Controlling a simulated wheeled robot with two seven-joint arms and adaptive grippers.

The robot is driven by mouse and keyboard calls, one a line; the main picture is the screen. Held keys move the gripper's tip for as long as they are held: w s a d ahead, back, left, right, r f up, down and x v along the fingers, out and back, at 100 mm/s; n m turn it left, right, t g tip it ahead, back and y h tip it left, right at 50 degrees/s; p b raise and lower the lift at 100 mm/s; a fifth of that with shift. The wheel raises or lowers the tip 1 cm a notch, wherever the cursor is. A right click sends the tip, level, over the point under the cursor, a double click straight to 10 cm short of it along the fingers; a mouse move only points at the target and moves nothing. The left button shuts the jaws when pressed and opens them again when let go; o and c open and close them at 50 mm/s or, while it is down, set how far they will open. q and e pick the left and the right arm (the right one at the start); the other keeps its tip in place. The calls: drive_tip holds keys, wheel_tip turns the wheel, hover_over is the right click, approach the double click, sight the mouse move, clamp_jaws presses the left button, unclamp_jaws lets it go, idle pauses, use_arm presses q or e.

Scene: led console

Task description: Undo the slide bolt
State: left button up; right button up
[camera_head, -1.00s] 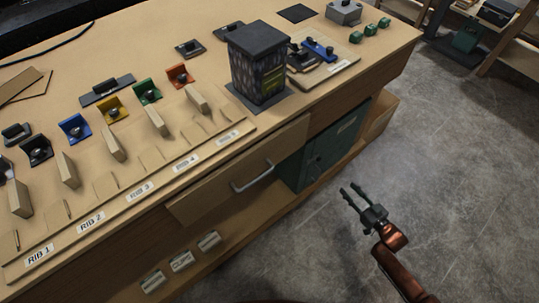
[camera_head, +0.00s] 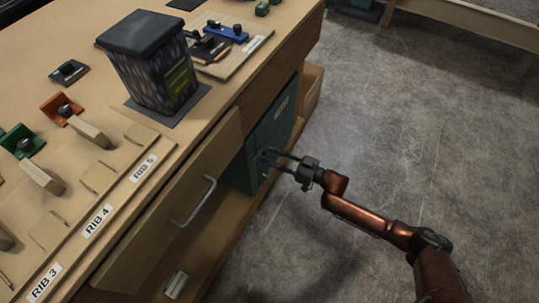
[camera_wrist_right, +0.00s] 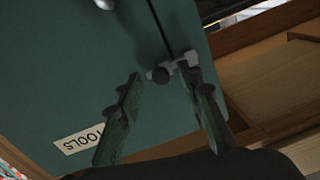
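The slide bolt (camera_wrist_right: 182,66) shows in the right wrist view as a small light metal fitting with a dark round knob (camera_wrist_right: 159,75). It sits across the seam of a green cabinet (camera_wrist_right: 60,80). My right gripper (camera_wrist_right: 161,78) is open, with one finger on each side of the knob; I cannot tell whether either touches it. In the head view my right gripper (camera_head: 268,157) is at the front of the green cabinet (camera_head: 274,128), under the bench top, and the bolt is too small to make out. My left gripper is not in view.
A "TOOLS" label (camera_wrist_right: 78,143) and a silver knob (camera_wrist_right: 104,3) are on the cabinet. A drawer with a metal handle (camera_head: 194,202) is left of the cabinet. A dark box (camera_head: 155,65) stands on the bench top. The floor (camera_head: 400,130) at right is clear.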

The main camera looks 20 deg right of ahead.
drive_tip(key=shift+w+a, duration=0.1)
drive_tip(key=shift+c, duration=0.3)
clamp_jaws()
idle(0.4)
